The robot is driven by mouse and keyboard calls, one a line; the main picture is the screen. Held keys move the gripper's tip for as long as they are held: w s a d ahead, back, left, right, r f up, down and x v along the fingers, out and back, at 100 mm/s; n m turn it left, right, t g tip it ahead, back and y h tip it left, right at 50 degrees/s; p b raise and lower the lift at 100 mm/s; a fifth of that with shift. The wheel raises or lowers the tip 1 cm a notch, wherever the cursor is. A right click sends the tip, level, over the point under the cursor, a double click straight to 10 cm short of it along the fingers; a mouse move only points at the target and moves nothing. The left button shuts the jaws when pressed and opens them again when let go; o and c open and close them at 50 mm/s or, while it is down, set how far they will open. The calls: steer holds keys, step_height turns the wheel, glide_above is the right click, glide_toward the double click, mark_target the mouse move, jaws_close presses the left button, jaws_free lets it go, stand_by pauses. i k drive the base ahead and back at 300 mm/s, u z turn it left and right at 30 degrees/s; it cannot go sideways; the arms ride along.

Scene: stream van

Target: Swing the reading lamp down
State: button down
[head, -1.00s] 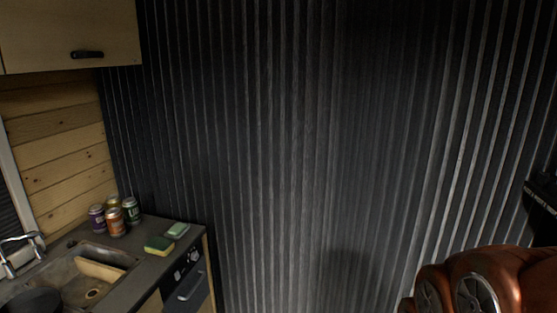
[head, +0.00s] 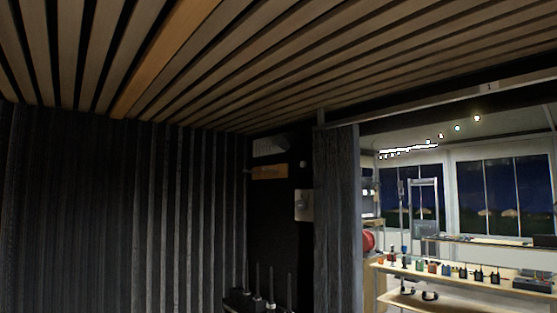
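I cannot make out a reading lamp for certain in the head view. My gripper is not in view, and no part of my arm shows now. On the dark wall section near the middle, a pale box (head: 268,147) sits above a small wooden piece (head: 270,172). A small pale round thing (head: 302,164) and a light plate (head: 303,205) are to their right. They are too small and dim to identify.
A slatted wood ceiling (head: 260,70) spans the top. A dark ribbed wall (head: 120,210) fills the left. Beyond a dark upright panel (head: 337,220), a lit area has windows (head: 500,195) and a shelf (head: 470,278) holding several small items. Several thin upright rods (head: 257,285) stand low in the middle.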

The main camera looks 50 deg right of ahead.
mark_target(284, 142)
steer(key=z, duration=1.85)
